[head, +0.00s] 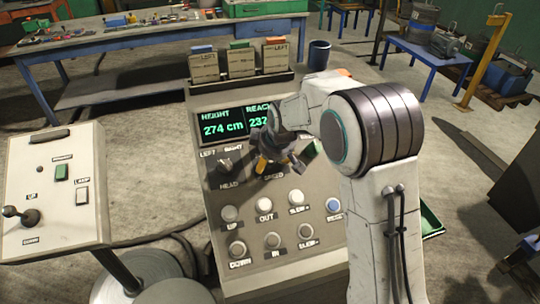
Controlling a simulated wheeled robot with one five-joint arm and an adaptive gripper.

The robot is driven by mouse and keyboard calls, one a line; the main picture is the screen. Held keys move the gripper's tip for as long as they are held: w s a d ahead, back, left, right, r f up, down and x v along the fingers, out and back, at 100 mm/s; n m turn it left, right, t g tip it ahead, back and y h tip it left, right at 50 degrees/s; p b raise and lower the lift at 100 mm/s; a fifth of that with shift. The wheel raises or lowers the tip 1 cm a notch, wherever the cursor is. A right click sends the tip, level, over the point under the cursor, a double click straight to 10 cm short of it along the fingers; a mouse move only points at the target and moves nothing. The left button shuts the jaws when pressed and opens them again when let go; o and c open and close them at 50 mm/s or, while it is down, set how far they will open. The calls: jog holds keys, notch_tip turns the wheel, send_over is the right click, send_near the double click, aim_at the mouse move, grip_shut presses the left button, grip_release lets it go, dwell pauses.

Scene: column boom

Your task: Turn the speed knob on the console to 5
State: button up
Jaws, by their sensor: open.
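The console (205,105) is a sloped grey panel in the middle of the head view. My gripper (279,168) is open over its middle, at the spot above the SPEED label. The speed knob is hidden behind my gripper, so its setting cannot be read. I cannot tell whether the fingers touch it. The HEAD knob (224,163) shows to the left, between the LEFT and RIGHT marks. The display (222,128) above reads HEIGHT 274 cm, and its REACH figure is partly covered by my arm.
Several push buttons, such as OUT (264,205) and DOWN (237,249), lie below my gripper. Card boxes (203,67) stand along the console's top. A side panel (55,190) with a joystick is at left. A blue workbench (150,50) stands behind.

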jog(key=c, duration=1.2)
